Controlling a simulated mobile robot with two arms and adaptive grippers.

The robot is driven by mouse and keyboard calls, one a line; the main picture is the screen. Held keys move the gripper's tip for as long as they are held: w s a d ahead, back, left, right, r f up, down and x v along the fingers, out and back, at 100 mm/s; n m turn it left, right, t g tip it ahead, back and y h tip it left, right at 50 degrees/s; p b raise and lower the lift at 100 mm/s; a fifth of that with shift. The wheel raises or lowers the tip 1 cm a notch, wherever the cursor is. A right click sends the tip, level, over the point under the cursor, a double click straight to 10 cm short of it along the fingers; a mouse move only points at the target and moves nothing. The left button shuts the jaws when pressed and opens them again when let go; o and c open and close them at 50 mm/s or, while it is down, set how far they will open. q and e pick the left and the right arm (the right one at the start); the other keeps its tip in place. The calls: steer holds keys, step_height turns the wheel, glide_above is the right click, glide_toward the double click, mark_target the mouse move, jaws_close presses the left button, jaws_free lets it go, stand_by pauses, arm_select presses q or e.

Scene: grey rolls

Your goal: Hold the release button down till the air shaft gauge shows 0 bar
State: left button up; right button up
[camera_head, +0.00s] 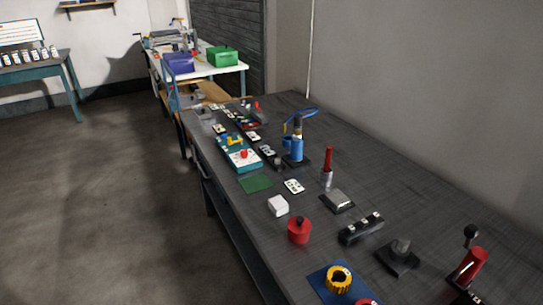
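No gauge reading can be made out, and I cannot tell for sure which thing is the air shaft gauge or its release button. A teal and white box (240,153) on the dark bench has a small red part (243,154) on top, and yellow parts at its far end. Neither of my grippers is in view, and nothing in view is being touched.
The long dark bench (410,217) runs along the right wall. It holds a white block (278,206), a red round knobbed item (299,230), a red stick (328,160), a yellow ring (338,279) and a red lever (470,267). Floor (90,200) at left is clear.

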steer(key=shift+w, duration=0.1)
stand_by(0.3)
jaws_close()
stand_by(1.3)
